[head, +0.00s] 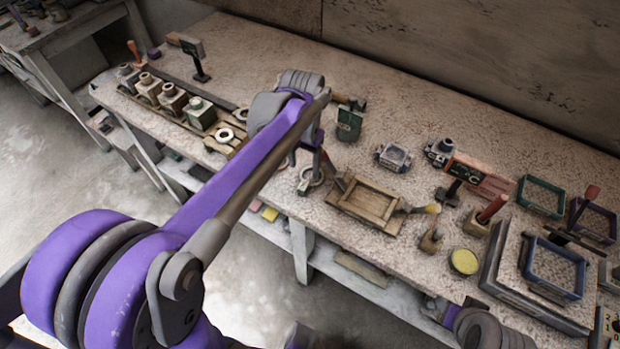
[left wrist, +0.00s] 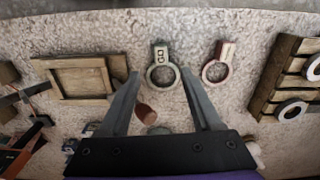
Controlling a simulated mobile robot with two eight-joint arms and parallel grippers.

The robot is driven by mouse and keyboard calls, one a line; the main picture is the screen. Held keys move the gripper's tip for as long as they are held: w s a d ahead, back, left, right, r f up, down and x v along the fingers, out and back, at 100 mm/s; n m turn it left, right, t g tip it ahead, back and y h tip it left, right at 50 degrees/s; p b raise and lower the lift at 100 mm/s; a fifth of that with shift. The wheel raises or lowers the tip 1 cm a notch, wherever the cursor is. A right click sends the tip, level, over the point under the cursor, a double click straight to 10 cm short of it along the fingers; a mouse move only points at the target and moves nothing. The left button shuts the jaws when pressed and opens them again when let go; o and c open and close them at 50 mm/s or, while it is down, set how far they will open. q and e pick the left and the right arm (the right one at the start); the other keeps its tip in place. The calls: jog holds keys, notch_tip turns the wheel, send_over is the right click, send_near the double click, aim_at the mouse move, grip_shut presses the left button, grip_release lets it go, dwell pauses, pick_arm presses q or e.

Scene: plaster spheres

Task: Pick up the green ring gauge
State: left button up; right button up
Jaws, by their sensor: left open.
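The green ring gauge (left wrist: 159,53) is a grey-green ring with a short marked handle, lying flat on the bench. In the left wrist view its ring sits between the tips of my left gripper (left wrist: 160,74), with its handle pointing up the picture. My left gripper is open, with a finger on each side and nothing held. In the head view the left gripper (head: 314,163) is over the bench's front part, above the gauge (head: 305,186), which it partly hides. I cannot tell the exact height gap. My right gripper does not show.
A pinkish ring gauge (left wrist: 225,51) lies close to the right of the green one in the wrist view. A wooden tray (head: 367,220) stands to the right in the head view. A wooden rack (left wrist: 268,88) holds pale rings. A brown rounded object (left wrist: 146,114) shows between the fingers.

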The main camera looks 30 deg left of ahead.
aim_at(304, 184)
pick_arm(q)
notch_tip(304, 184, down, 8)
jog(key=shift+a+r, duration=0.1)
dwell(0.4)
jog(key=shift+c, duration=0.3)
grip_shut()
